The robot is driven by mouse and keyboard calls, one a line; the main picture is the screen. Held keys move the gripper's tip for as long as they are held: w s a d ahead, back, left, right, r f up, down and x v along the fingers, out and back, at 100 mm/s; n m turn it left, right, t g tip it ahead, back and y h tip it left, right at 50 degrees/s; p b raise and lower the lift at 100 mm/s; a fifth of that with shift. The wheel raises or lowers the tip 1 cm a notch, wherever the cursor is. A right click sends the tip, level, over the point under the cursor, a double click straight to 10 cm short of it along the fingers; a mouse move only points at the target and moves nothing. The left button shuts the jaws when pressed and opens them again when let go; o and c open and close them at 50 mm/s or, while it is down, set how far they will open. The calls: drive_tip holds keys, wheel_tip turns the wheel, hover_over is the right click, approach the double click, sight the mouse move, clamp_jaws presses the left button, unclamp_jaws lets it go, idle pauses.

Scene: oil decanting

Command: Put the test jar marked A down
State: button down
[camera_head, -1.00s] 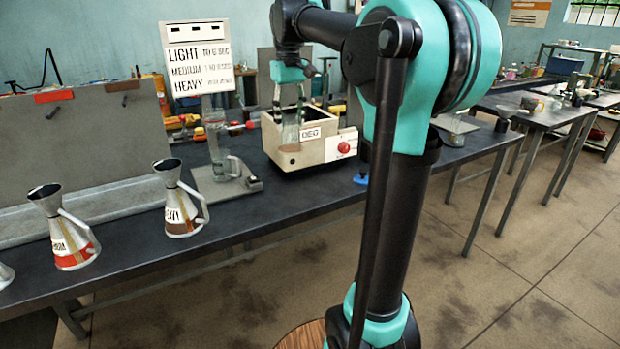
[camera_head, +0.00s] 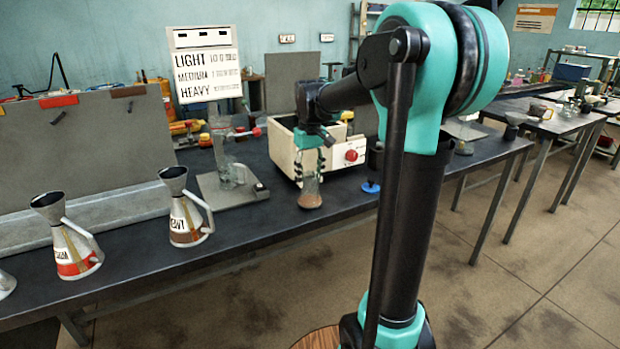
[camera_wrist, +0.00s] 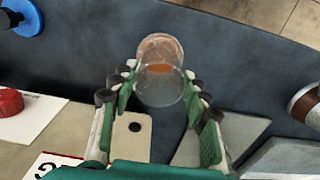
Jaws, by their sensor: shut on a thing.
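My gripper (camera_head: 313,142) points down in front of the cream box and is shut on a clear glass jar (camera_head: 309,192) with brownish-orange liquid in its base. The jar looks upright, close to or on the dark bench (camera_head: 255,220) near its front edge. I cannot tell whether it touches the bench. In the wrist view the jar (camera_wrist: 160,70) sits between the green finger pads of my gripper (camera_wrist: 155,92), its round rim facing the camera. No letter A is readable on it.
The cream box (camera_head: 285,148) with a red knob (camera_head: 351,155) stands behind the jar. A blue disc (camera_head: 371,187) lies to its right. A stand with a grey base (camera_head: 215,193) and metal cans (camera_head: 187,222) are to its left. Bare bench lies between them.

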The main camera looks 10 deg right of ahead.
drive_tip(key=shift+f, duration=0.3)
drive_tip(key=c, duration=0.8)
unclamp_jaws()
drive_tip(key=shift+f, duration=0.15)
drive_tip(key=shift+o, duration=0.2)
wheel_tip(320, 180, up, 12)
drive_tip(key=s+d+f+m+t, duration=0.1)
drive_tip(key=s+d+f+t, duration=0.1)
drive_tip(key=s+f, duration=0.9)
drive_tip(key=s+d+f+m+t, duration=0.2)
drive_tip(key=s+f, duration=0.9)
drive_tip(key=f, duration=0.6)
drive_tip(key=shift+f+m, duration=0.3)
drive_tip(key=shift+f, duration=0.05)
